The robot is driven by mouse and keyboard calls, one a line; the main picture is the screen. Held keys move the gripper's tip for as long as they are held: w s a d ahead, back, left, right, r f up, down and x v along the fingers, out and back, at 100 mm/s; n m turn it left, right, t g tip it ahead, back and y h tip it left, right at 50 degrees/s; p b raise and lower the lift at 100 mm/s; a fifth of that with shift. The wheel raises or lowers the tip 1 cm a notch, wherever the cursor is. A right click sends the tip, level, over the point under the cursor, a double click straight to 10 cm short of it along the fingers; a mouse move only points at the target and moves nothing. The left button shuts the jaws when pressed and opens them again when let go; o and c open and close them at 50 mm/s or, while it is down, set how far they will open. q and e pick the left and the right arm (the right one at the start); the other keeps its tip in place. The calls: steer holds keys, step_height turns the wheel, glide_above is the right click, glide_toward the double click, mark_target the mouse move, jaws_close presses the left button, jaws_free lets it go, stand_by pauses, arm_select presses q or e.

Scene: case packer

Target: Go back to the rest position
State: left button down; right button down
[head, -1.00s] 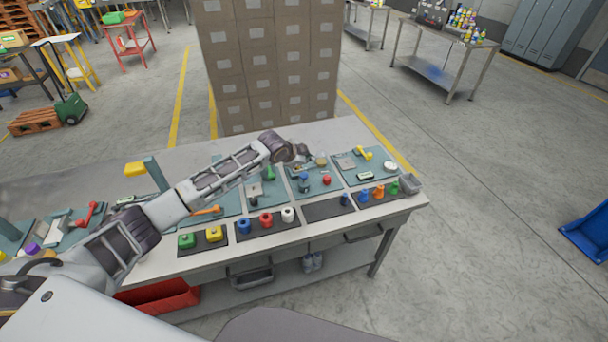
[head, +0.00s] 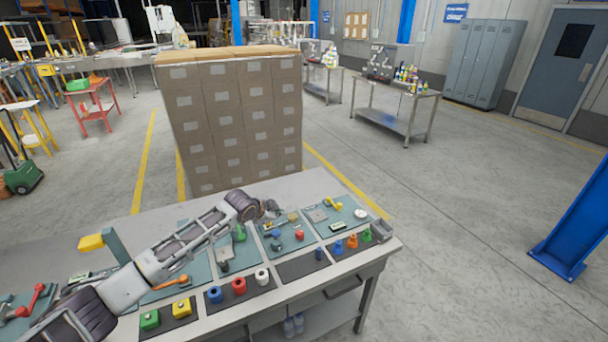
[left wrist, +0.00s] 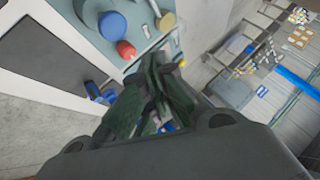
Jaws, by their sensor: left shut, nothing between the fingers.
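My left arm reaches in from the left across the workbench (head: 340,187) in the head view. My left gripper (head: 270,208) is above the bench, near the teal mats at the right half. In the left wrist view its dark fingers (left wrist: 155,105) are closed together with nothing between them. Beyond them in that view lie a red part (left wrist: 126,49) and a blue round part (left wrist: 112,25) on a teal mat. My right gripper does not show in either view.
Teal mats and dark trays on the bench hold green and yellow blocks, coloured rings and several small coloured pieces (head: 352,241). A tall stack of cartons (head: 240,120) stands right behind the bench. A blue post (head: 575,225) stands at the right. Floor between is clear.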

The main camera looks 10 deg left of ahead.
arm_select(q)
steer(key=s+d+f+n+g, duration=0.1)
steer(key=s+d+f, duration=0.35)
steer(key=s, duration=0.45)
steer(key=s+d+f+n+g, duration=0.1)
steer(key=s+d+f+n, duration=0.3)
steer(key=s, duration=0.6)
steer(key=s+a+r+n+g+y, duration=0.1)
steer(key=s+a+n+g+y, duration=0.3)
steer(key=s, duration=0.7)
steer(key=s+a+n+t+h, duration=0.1)
steer(key=s+a+n, duration=0.1)
steer(key=s+a, duration=0.65)
steer(key=s+d+f+g+b, duration=0.1)
steer(key=s+f, duration=0.1)
steer(key=f, duration=1.5)
steer(key=s+d+f+b, duration=0.1)
steer(key=s+f, duration=0.2)
steer(key=f, duration=1.4)
steer(key=s+a+f+b, duration=0.1)
steer(key=s+a+f, duration=0.1)
steer(key=s+f, duration=0.9)
steer(key=s+a+f+g+b, duration=0.1)
steer(key=s+a+f, duration=0.1)
steer(key=s+f, duration=0.9)
steer(key=shift+s+f+g, duration=0.2)
steer(key=shift+f+g, duration=0.1)
steer(key=shift+f, duration=0.15)
